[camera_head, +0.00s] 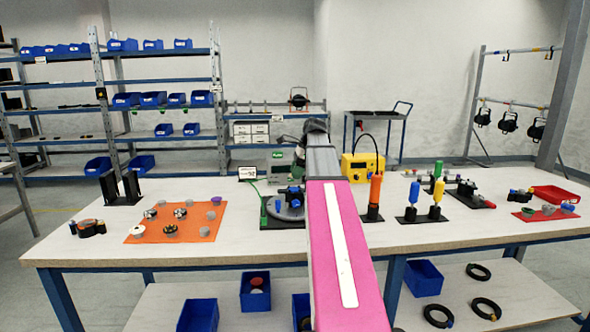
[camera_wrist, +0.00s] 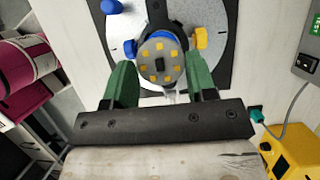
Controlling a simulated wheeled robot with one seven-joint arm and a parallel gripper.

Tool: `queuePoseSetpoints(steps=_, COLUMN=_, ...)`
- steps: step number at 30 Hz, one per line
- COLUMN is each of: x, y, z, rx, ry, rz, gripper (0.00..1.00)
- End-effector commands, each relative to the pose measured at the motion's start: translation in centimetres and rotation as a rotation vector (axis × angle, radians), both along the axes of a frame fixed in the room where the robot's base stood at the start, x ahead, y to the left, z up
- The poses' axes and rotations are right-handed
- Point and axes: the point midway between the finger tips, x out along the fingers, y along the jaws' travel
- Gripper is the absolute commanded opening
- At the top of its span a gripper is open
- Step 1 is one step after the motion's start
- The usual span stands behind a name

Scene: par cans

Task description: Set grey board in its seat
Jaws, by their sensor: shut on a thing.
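The grey board (camera_wrist: 160,47), a round disc with yellow squares and a dark centre, is between the green fingers of my gripper (camera_wrist: 161,66) in the wrist view. My gripper is shut on it. Just beyond and under it is a fixture with a pale round plate (camera_wrist: 125,28) on a dark base, with blue parts and a black bar. The disc overlaps the fixture in this view, and I cannot tell whether they touch. The seat is hidden. In the head view the fixture (camera_head: 285,212) stands on the table, and my arm hides my gripper.
An orange mat (camera_head: 135,236) with several small round parts lies left on the table (camera_head: 90,250). Orange, blue and yellow-handled tools stand on black bases to the right. A red tray (camera_head: 558,195) is at far right.

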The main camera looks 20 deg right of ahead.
Motion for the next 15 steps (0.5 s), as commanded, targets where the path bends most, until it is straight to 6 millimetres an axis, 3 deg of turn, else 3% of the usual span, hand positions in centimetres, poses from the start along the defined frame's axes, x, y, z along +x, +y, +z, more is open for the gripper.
queuePoseSetpoints(steps=15, x=0.0, y=0.0, z=-4.1, rx=0.001, ry=0.002, rz=0.0, gripper=0.29)
